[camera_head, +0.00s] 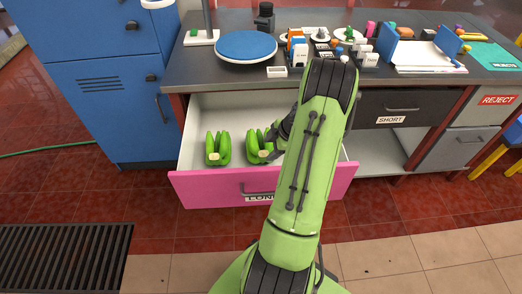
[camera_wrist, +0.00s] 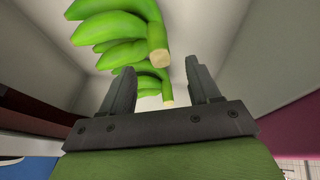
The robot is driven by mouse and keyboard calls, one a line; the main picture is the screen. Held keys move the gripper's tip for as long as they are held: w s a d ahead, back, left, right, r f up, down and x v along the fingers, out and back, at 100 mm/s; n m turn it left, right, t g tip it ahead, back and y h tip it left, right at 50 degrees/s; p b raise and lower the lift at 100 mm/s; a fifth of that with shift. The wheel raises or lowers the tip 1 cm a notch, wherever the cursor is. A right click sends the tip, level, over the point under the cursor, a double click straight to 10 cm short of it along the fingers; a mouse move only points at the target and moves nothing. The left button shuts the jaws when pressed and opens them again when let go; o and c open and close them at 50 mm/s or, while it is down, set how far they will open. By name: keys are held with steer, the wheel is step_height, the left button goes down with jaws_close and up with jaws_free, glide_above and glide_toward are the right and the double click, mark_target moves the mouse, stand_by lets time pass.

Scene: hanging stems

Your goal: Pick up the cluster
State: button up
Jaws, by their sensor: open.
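Two green banana clusters lie side by side in the open pink-fronted drawer (camera_head: 222,190). The right cluster (camera_head: 254,143) is beside my gripper, which is partly hidden by my arm in the head view. The left cluster (camera_head: 211,146) lies farther from it. In the wrist view a large near cluster (camera_wrist: 110,28), with a pale cut stem end, fills the upper left. A smaller cluster (camera_wrist: 146,82) shows behind it, its stem end between the fingers. My gripper (camera_wrist: 160,78) is open, with nothing seen clasped between its fingers. Contact with the near cluster cannot be told.
The drawer walls surround my gripper. Above is a dark countertop (camera_head: 238,80) with a blue round plate (camera_head: 246,46) and several small items. A blue cabinet (camera_head: 105,85) stands left.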

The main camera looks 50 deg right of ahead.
mark_target(265, 152)
steer(key=b+x, duration=0.1)
steer(key=x, duration=0.4)
steer(key=shift+d+f+b, duration=0.1)
steer(key=shift+f+b, duration=0.1)
steer(key=shift+b, duration=0.2)
steer(key=shift+r, duration=0.1)
steer(key=shift+r, duration=0.1)
jaws_close()
